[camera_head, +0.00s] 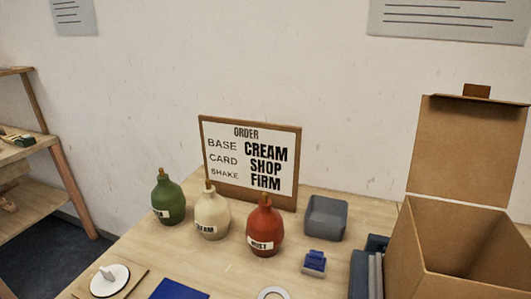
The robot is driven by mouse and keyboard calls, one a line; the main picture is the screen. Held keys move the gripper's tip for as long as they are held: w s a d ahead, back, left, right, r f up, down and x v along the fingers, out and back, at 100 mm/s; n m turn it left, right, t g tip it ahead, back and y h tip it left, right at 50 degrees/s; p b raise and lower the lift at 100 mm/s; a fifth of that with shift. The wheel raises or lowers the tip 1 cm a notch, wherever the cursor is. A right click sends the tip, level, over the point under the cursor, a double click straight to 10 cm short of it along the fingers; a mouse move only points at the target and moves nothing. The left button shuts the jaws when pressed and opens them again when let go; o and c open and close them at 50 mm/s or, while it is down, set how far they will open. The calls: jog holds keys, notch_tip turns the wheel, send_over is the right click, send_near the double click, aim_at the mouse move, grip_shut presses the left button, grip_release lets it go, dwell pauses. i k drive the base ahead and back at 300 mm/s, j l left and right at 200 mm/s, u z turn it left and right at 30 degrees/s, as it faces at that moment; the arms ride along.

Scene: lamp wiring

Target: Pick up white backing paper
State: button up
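I cannot clearly make out a white backing paper in the head view. White things on the table are a round white disc (110,280) with a small grey piece on it, lying on a tan board at the bottom left, and a pale ring (273,293) cut off by the bottom edge. I cannot tell whether either is the backing paper. My gripper is not in view.
The wooden table (228,276) holds green (167,200), cream (212,216) and red (264,230) bottles before an order board (250,157). A grey block (326,218), small blue item (314,262), blue sheet (179,290) and open cardboard box (470,240) are also there.

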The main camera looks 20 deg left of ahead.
aim_at(111, 280)
jog(key=u, duration=0.35)
jog(key=i+j+u, duration=0.1)
jog(key=u, duration=0.2)
jog(key=i+u, duration=0.15)
jog(key=u, duration=0.2)
